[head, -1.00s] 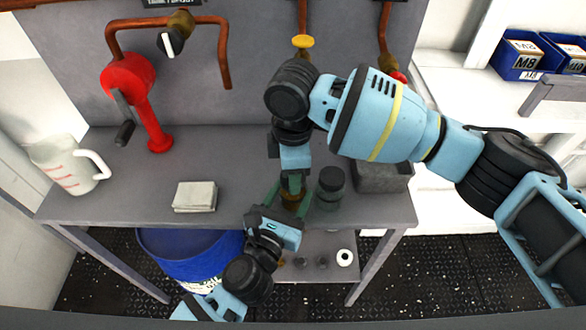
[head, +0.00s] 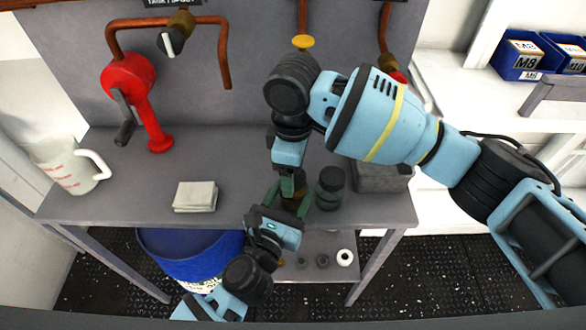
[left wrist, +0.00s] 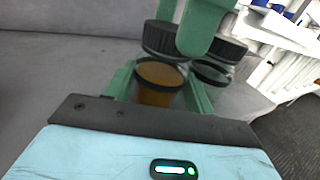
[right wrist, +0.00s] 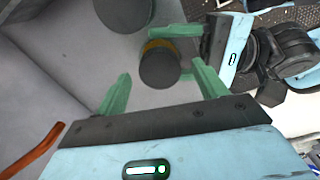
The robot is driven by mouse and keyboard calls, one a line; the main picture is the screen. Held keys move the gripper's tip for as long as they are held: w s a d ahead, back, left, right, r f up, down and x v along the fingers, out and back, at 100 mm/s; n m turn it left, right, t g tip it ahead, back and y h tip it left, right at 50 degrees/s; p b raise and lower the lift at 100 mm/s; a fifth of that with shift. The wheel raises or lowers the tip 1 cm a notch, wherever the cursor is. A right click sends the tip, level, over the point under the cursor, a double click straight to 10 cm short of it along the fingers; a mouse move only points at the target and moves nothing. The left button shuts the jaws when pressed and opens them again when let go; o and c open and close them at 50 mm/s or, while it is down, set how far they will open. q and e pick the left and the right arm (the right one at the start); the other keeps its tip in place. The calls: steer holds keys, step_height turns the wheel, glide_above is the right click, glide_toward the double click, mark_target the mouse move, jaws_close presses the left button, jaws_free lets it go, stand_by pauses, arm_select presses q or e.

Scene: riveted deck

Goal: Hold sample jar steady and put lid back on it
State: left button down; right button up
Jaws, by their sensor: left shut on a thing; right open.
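The sample jar (left wrist: 155,94) has amber contents and stands upright between the green fingers of my left gripper (left wrist: 160,84), which is shut on it. In the head view the jar (head: 293,203) shows only as a brown patch. The black lid (right wrist: 160,68) appears to sit on top of the jar, with an amber band behind it in the right wrist view. How firmly it sits cannot be told. My right gripper (right wrist: 163,90) is open, its fingers apart on either side of the lid, not visibly touching it.
A second dark-lidded jar (head: 330,188) stands just right of the held jar. A grey bin (head: 382,180) is beyond it. A pale stacked block (head: 195,196), a white jug (head: 70,166) and a red fixture (head: 140,100) are on the left of the bench (head: 130,195).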

mark_target(288, 202)
step_height(288, 202, up, 11)
stand_by(0.4)
arm_select(q)
steer(key=shift+c, duration=2.3)
jaws_free()
steer(key=v, duration=0.6)
steer(key=shift+s+a+f+b, duration=0.1)
steer(key=shift+s+b, duration=0.15)
steer(key=shift+b, duration=0.05)
steer(key=shift+s+a, duration=0.25)
steer(key=shift+s, duration=0.3)
arm_select(e)
steer(key=shift+f, duration=0.85)
